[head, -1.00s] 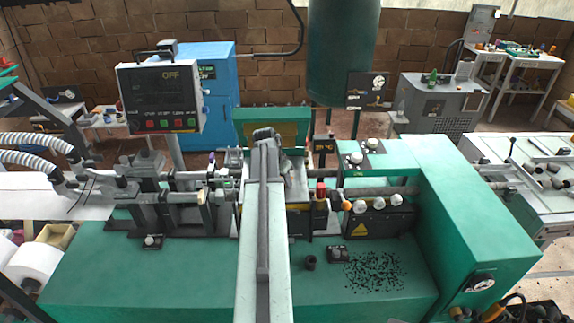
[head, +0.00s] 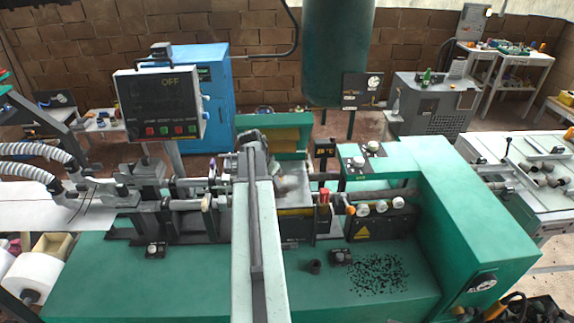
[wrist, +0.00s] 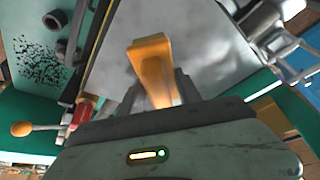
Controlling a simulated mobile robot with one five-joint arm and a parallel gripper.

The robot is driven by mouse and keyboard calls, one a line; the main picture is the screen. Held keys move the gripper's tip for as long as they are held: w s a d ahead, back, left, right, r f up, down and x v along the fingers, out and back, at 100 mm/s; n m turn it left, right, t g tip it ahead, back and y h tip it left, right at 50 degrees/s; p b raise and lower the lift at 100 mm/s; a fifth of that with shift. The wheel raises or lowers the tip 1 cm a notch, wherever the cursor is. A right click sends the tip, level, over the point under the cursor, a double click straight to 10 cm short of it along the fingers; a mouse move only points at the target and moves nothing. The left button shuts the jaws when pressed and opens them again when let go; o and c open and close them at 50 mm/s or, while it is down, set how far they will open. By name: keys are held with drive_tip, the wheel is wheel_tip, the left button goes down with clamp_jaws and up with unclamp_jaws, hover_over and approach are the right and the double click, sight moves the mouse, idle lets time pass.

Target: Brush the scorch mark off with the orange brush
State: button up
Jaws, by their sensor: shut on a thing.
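The orange brush (wrist: 152,62) is held between the dark fingers of my gripper (wrist: 158,94) in the wrist view. It stands out over a grey metal plate (wrist: 210,55); I cannot tell whether it touches the plate. In the head view the plate (head: 293,180) shows just right of the end of my arm, within the green machine. A vague darker patch shows on it there, but I cannot clearly make out a scorch mark. My arm hides the brush and the fingers in the head view.
Right of the plate stand a red-topped part (head: 324,197) and a row of knobs (head: 380,207). Black crumbs (head: 365,274) and a small dark cup (head: 314,267) lie on the green bench top. A control panel reading OFF (head: 160,103) stands at left.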

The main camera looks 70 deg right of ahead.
wheel_tip(320, 180, up, 3)
drive_tip(key=shift+w+p, duration=0.15)
drive_tip(key=shift+p, duration=1)
drive_tip(key=shift+r+p, duration=1.15)
drive_tip(key=shift+r, duration=0.05)
drive_tip(key=shift+f, duration=0.1)
